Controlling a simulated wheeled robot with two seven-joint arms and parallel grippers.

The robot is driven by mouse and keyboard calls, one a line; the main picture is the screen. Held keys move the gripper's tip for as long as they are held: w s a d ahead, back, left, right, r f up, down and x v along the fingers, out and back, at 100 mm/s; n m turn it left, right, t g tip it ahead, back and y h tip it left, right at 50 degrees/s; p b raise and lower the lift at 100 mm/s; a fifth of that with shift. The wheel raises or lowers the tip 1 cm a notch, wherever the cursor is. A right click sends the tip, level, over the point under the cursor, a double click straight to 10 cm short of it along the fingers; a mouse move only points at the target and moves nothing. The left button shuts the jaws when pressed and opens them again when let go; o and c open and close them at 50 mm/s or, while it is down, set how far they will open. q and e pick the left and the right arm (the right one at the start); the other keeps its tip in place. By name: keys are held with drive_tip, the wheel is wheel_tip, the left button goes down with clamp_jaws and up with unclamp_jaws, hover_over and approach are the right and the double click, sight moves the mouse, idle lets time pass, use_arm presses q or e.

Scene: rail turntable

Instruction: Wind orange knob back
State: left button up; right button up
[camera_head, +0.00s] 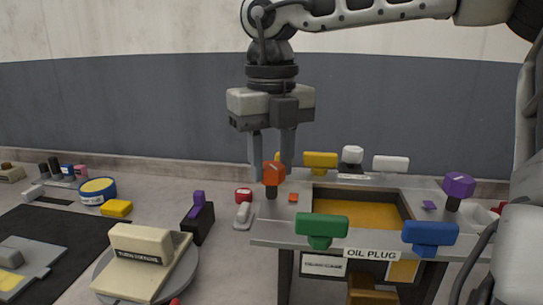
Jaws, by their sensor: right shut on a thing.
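The orange knob (273,176) stands on a dark stem at the left rear corner of the grey frame labelled OIL PLUG (371,254). My right gripper (270,166) comes down from above, its arm entering from the upper right. Its two grey fingers are on either side of the orange knob and shut on it. A small orange square (293,197) marks the frame just right of the knob. My left gripper is not in view.
Yellow (320,160), white (391,163), purple (459,185), green (321,227) and blue (430,233) knobs or handles ring the frame. A round turntable with a cream block (141,239) stands at the left front. A black block (198,222) is close by. A wall is behind.

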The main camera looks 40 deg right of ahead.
sight(272, 166)
drive_tip(key=n+p, duration=0.1)
drive_tip(key=n, duration=0.4)
drive_tip(key=shift+n+p, duration=0.3)
drive_tip(key=shift+n, duration=2.1)
drive_tip(key=o, duration=1)
wheel_tip(272, 166, up, 16)
drive_tip(key=shift+p, duration=0.7)
